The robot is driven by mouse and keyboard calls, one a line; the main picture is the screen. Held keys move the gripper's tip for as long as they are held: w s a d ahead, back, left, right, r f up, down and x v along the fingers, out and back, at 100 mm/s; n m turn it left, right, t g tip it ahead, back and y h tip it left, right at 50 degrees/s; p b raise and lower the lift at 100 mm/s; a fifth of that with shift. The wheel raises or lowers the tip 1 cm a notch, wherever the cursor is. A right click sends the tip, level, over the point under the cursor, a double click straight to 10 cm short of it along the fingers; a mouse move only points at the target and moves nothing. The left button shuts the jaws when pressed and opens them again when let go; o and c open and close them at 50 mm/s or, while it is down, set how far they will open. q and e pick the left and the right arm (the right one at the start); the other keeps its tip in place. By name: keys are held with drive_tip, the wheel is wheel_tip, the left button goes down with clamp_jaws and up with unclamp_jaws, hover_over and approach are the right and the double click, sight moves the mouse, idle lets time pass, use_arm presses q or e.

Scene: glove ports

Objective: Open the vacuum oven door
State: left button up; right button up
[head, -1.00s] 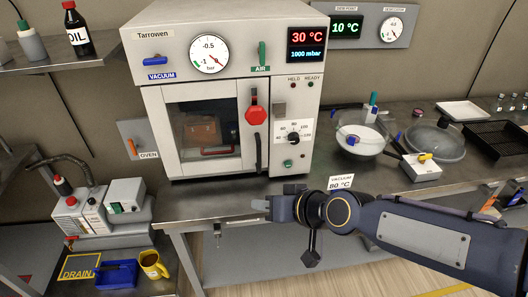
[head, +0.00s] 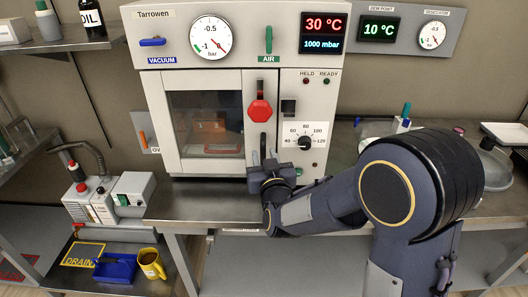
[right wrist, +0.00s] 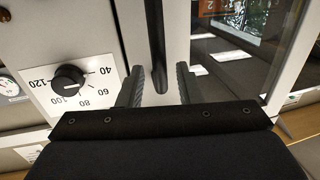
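The vacuum oven (head: 300,75) stands on the bench, its windowed door (head: 173,135) shut. The door's dark vertical handle (head: 262,141) runs below a red octagonal knob (head: 260,111). My right gripper (head: 263,161) is at the lower end of the handle. In the right wrist view my right gripper (right wrist: 158,85) is open, with the handle (right wrist: 156,45) showing between its two fingers and a gap on each side. How deep the handle sits between them I cannot tell. My left gripper is not in view.
A dial (head: 305,143) sits right of the handle, also close to the fingers in the right wrist view (right wrist: 69,78). The steel bench (head: 190,200) is bare in front of the door. A pump (head: 90,205) and yellow mug (head: 151,263) stand lower left.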

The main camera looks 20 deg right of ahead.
drive_tip(key=shift+w+d, duration=0.1)
drive_tip(key=shift+w, duration=1.2)
clamp_jaws()
